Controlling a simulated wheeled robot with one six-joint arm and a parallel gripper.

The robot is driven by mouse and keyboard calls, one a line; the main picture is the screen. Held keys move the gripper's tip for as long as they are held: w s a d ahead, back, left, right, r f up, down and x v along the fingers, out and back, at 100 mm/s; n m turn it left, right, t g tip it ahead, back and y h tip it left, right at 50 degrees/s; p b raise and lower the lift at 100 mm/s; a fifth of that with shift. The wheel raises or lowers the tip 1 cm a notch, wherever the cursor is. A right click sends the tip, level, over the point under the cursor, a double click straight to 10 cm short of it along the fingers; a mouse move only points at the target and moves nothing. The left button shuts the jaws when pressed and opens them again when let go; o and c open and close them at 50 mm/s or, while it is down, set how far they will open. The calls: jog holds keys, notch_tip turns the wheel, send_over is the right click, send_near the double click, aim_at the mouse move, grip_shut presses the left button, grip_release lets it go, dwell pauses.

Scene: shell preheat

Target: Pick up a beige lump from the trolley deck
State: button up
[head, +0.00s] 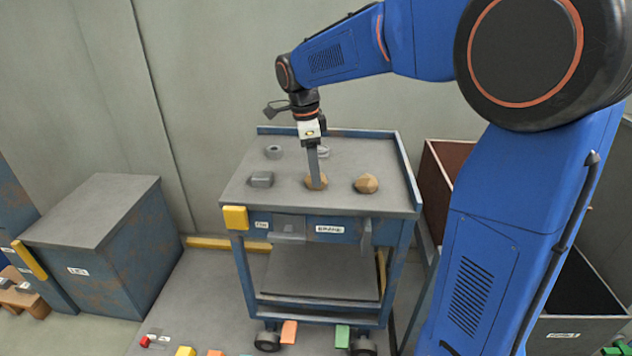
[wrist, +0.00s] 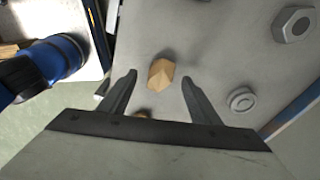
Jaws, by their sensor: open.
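One beige lump (head: 316,183) sits on the trolley deck (head: 343,155) near its front middle; a second beige lump (head: 366,183) lies to its right. My gripper (head: 315,172) points down over the first lump and hides part of it. In the wrist view, my gripper (wrist: 158,79) is open and empty, with a beige lump (wrist: 161,73) showing between its two fingertips. I see no contact with the fingers. Another beige lump (wrist: 143,113) is mostly hidden behind the gripper's body.
A grey hex nut (head: 273,152), a grey block (head: 262,179) and a pale ring (head: 322,152) also stand on the deck. The deck has raised blue edges at the back and right. A blue-grey cabinet (head: 95,212) stands at left, an open bin (head: 437,172) at right.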

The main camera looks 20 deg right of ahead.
jog(key=shift+d+f, duration=0.2)
jog(key=shift+f, duration=1.15)
jog(key=shift+c, duration=0.3)
